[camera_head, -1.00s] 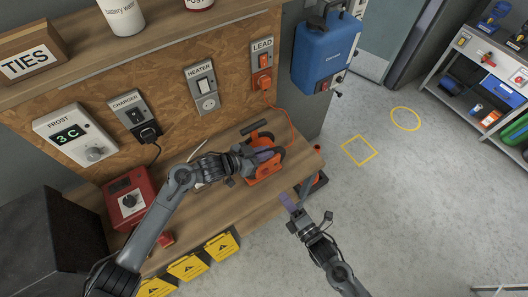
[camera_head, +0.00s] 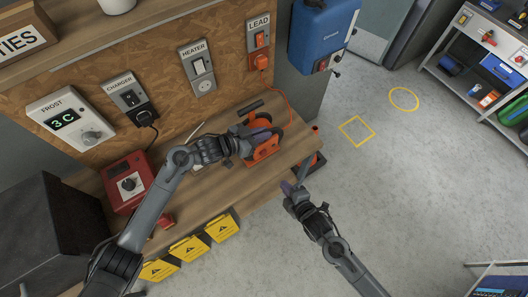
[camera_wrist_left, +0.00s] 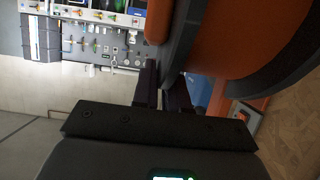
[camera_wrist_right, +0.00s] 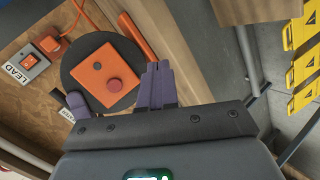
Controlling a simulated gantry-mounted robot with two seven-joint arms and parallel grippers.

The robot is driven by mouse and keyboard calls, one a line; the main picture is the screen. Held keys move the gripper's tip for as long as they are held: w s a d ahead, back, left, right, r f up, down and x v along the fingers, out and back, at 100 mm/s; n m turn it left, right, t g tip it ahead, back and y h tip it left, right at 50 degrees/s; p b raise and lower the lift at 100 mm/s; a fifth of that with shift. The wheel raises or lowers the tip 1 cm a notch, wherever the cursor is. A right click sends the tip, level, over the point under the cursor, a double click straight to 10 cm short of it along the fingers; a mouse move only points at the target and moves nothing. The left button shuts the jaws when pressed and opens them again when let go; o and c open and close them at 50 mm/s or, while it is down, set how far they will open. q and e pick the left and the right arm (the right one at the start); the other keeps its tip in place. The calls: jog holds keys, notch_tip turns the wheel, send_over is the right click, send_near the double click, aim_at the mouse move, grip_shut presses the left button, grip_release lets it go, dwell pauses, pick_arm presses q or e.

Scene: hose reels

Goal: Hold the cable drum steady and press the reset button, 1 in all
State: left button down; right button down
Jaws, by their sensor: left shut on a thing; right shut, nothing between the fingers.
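The orange and black cable drum (camera_head: 264,150) stands on the wooden bench. My left gripper (camera_head: 262,134) is shut on it at the drum's upper edge; the exact grip is partly hidden. The left wrist view shows the dark fingers (camera_wrist_left: 165,92) against the drum's dark flange and orange body (camera_wrist_left: 245,35).
An orange lead runs up from the drum to the LEAD socket (camera_head: 261,61). A red box with a black knob (camera_head: 127,183) sits on the bench's left part. A blue container (camera_head: 322,35) hangs behind.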

aim_at(264, 153)
notch_tip(264, 153, up, 6)
jog(key=m+g+h, duration=0.2)
jog(key=m, duration=0.1)
jog(key=shift+s+a, duration=0.2)
jog(key=shift+s, duration=0.05)
jog(key=shift+r, duration=0.1)
jog(key=w+a, duration=0.4)
jog(key=w, duration=0.3)
jog(key=shift+w+a, duration=0.25)
jog(key=shift+a, duration=0.05)
dwell(0.3)
jog(key=shift+w+a, duration=0.5)
jog(key=shift+w, duration=0.35)
dwell(2.8)
jog(key=shift+s, duration=0.1)
dwell(0.3)
jog(key=shift+s+d, duration=0.45)
jog(key=shift+s, duration=0.3)
